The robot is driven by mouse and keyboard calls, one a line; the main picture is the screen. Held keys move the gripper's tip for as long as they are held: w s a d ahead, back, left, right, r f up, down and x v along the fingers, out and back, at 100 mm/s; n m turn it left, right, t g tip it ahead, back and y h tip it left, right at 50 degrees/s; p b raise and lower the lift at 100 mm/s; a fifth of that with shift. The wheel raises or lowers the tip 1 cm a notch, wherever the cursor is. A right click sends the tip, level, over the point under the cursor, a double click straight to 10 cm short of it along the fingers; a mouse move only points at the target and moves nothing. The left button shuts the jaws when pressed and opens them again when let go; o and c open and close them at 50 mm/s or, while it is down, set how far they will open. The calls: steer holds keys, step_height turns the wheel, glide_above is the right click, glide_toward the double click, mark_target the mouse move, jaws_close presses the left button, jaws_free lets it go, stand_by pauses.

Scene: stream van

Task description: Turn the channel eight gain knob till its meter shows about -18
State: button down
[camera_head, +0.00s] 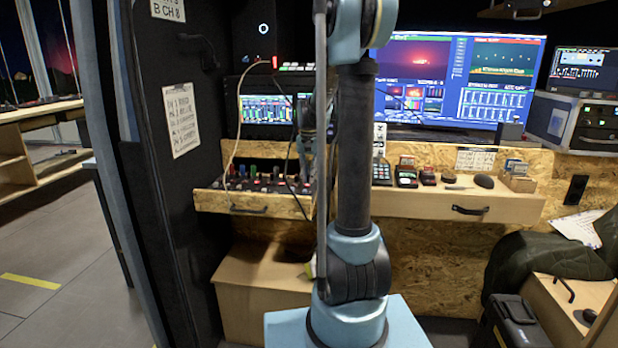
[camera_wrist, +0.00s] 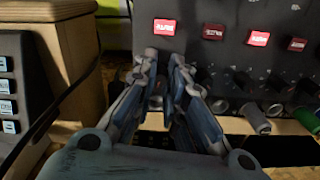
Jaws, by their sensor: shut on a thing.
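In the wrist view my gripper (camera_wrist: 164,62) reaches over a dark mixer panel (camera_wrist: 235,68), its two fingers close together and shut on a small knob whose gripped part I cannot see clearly. Channel numbers are not readable, so I cannot confirm it is channel eight's gain knob. In the head view the mixer (camera_head: 265,184) lies in a wooden drawer with rows of coloured knobs, and my gripper is over its right end, partly hidden by my arm. A screen (camera_head: 266,108) behind it shows coloured channel bars, too small to read.
Lit red buttons (camera_wrist: 259,38) and several grey, red and green knobs (camera_wrist: 256,118) lie right of my fingers. A wooden block (camera_wrist: 68,42) and a keypad (camera_wrist: 10,95) stand at left. A cable (camera_head: 233,118) hangs over the mixer.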

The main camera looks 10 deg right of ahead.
steer(key=n, duration=0.5)
steer(key=shift+n, duration=2.4)
steer(key=c, duration=1.9)
jaws_free()
steer(key=shift+r, duration=0.1)
step_height(320, 180, up, 12)
steer(key=shift+f, duration=0.1)
